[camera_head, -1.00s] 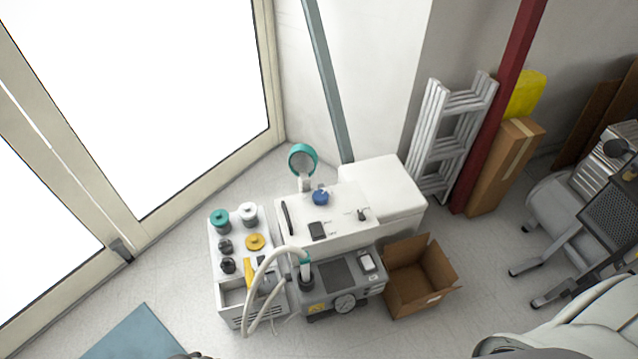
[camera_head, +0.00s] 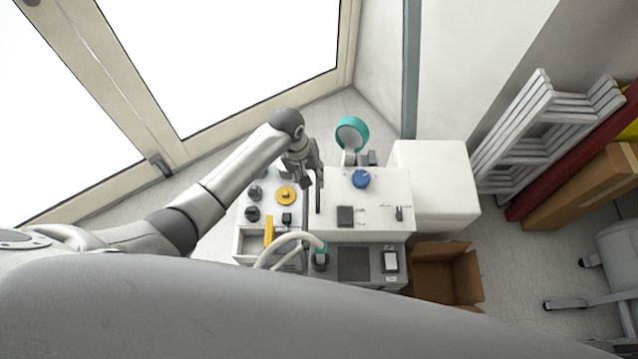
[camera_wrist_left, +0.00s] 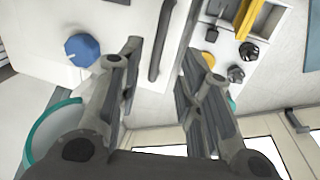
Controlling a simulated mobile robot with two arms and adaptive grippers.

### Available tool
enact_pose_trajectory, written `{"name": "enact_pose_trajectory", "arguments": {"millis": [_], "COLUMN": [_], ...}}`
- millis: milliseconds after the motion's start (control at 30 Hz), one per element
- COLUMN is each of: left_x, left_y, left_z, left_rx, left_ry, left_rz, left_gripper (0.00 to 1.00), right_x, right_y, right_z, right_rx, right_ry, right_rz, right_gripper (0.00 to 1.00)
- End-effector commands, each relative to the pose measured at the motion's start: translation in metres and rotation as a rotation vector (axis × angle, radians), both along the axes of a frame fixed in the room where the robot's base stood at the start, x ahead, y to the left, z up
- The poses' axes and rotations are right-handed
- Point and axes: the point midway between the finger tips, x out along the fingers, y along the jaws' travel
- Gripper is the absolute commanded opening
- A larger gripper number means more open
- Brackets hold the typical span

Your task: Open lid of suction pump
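The white pump unit (camera_head: 372,213) stands on the floor in the middle of the head view. On its flat white top are a dark bar handle (camera_head: 319,197), a blue knob (camera_head: 361,179) and a black switch block (camera_head: 345,216). My left gripper (camera_head: 311,182) is above the left part of this top, close to the bar handle. In the left wrist view, the gripper (camera_wrist_left: 162,52) is open, and the bar handle (camera_wrist_left: 162,40) shows in the gap between its fingers. I cannot tell whether they touch it. The blue knob (camera_wrist_left: 82,49) also shows there. My right gripper is out of view.
A teal-rimmed round part (camera_head: 352,133) stands behind the unit. A tray unit (camera_head: 244,242) with knobs stands left, a grey unit with a hose (camera_head: 288,241) in front. A cardboard box (camera_head: 446,273), white box (camera_head: 434,190) and ladder (camera_head: 548,123) are right.

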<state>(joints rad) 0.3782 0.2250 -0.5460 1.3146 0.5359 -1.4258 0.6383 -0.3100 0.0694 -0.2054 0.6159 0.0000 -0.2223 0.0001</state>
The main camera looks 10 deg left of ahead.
Motion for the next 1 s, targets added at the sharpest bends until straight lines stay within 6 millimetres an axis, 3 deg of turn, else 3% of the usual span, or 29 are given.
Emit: {"name": "enact_pose_trajectory", "arguments": {"millis": [100,300,767,1000], "left_x": [0.001,0.002,0.003,0.003], "left_y": [-0.005,-0.01,-0.012,-0.012], "left_z": [-0.024,-0.052,-0.063,-0.063], "left_rx": [0.0,-0.001,0.0,0.0], "left_ry": [0.001,0.0,-0.002,-0.002], "left_rz": [-0.001,-0.001,-0.002,-0.001], "left_gripper": [0.34,0.34,0.34,0.05], "right_x": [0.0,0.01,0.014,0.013], "right_y": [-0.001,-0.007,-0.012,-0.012], "right_z": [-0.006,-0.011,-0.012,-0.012], "right_rx": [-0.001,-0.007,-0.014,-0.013], "right_ry": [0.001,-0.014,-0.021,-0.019], "right_rz": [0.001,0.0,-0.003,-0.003], "right_gripper": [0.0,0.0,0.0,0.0]}}
